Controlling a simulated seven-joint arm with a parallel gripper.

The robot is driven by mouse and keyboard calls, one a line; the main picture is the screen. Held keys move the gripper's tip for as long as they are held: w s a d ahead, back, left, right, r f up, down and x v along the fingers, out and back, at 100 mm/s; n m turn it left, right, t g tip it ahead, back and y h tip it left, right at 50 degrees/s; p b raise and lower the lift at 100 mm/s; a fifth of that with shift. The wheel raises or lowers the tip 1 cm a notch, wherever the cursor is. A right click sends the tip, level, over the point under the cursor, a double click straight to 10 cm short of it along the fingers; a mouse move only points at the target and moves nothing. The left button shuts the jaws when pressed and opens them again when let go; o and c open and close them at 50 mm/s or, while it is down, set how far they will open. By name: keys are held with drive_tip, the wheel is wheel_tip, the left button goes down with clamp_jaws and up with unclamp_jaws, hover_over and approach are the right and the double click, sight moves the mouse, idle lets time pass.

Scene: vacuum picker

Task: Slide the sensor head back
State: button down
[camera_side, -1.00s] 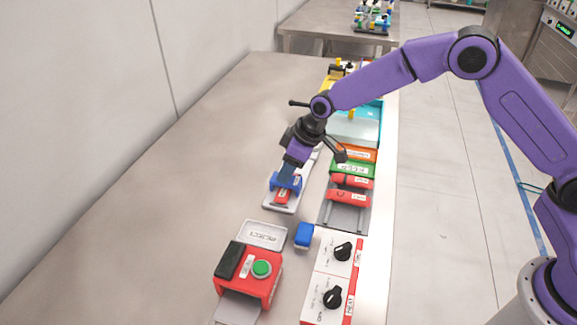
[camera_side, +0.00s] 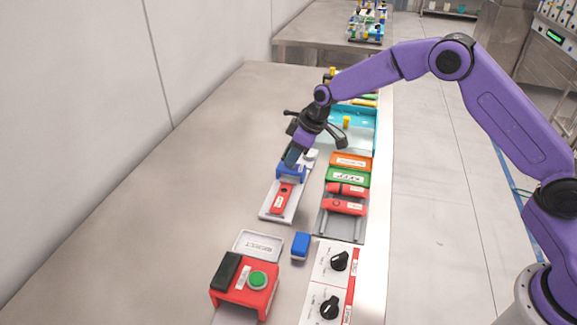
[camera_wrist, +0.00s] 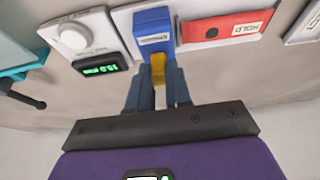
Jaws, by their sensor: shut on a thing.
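The sensor head is a blue block (camera_wrist: 153,30) with a label and a yellow tab (camera_wrist: 158,70). In the side view the blue sensor head (camera_side: 291,170) sits over the far part of a pale grey rail base (camera_side: 272,211). My gripper (camera_wrist: 158,88) is shut on the yellow tab, one finger on each side. In the side view my gripper (camera_side: 292,158) reaches down to the blue head and partly hides it. A red block marked HOLD (camera_wrist: 226,26) lies on the base beside the head; it also shows in the side view (camera_side: 282,197), nearer the camera.
A white round knob (camera_wrist: 75,36) and a small green-lit display (camera_wrist: 101,65) are on the head's other side. A grey tray (camera_side: 341,226) with red, green and orange blocks stands to the right. A small blue block (camera_side: 301,244) and red button box (camera_side: 243,284) are nearer. The left table is clear.

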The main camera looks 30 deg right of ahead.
drive_tip(key=shift+w+d, duration=0.75)
drive_tip(key=shift+d, duration=0.05)
drive_tip(key=c, duration=1)
unclamp_jaws()
drive_tip(key=shift+c, duration=0.2)
drive_tip(key=shift+r, duration=0.2)
drive_tip(key=v, duration=1.7)
drive_tip(key=shift+s, duration=0.1)
